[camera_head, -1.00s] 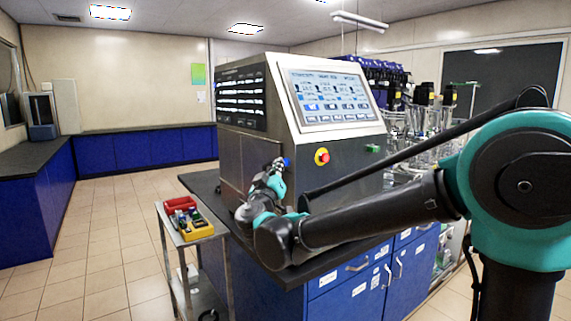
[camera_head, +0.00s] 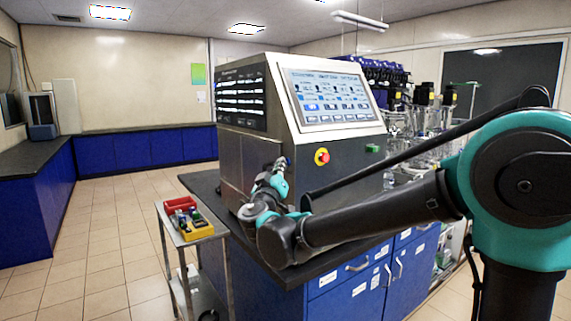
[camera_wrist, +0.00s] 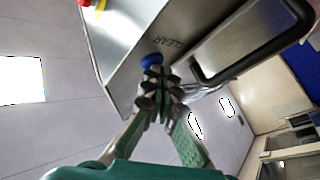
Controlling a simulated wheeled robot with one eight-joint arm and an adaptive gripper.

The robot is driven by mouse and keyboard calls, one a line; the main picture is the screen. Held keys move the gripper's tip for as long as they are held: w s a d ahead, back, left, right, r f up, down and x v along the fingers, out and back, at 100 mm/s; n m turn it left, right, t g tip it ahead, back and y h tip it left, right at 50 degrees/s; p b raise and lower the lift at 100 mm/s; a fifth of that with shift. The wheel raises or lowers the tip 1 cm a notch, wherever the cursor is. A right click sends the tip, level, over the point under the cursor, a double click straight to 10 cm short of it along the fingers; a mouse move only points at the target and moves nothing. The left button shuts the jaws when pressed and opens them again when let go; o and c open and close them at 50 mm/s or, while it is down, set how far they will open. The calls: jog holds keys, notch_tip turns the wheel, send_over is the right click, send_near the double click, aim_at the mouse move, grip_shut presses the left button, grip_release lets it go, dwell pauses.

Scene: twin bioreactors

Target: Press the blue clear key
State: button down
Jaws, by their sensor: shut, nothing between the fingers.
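The blue clear key (camera_wrist: 151,61) shows in the wrist view as a round blue button on the metal front of the control cabinet (camera_head: 345,165), beside the printed word CLEAR. My gripper (camera_wrist: 155,75) is shut and empty, with its fingertips right at the key and overlapping its lower edge in the picture. I cannot tell whether the tips touch it. In the head view my gripper (camera_head: 281,165) is at the cabinet's front left corner, and it mostly hides the key there.
A red and yellow emergency stop button (camera_head: 322,157) sits right of the key, with a green switch (camera_head: 372,148) farther right. The touchscreen (camera_head: 333,98) is above. A cart (camera_head: 190,236) with a red bin (camera_head: 180,204) and a yellow box stands at the left.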

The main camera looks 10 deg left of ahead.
jog(key=shift+s, duration=0.1)
jog(key=shift+s+a, duration=0.5)
jog(key=shift+s, duration=0.05)
jog(key=s+a, duration=0.3)
jog(key=shift+s+a, duration=0.15)
jog(key=shift+s, duration=0.25)
dwell(0.7)
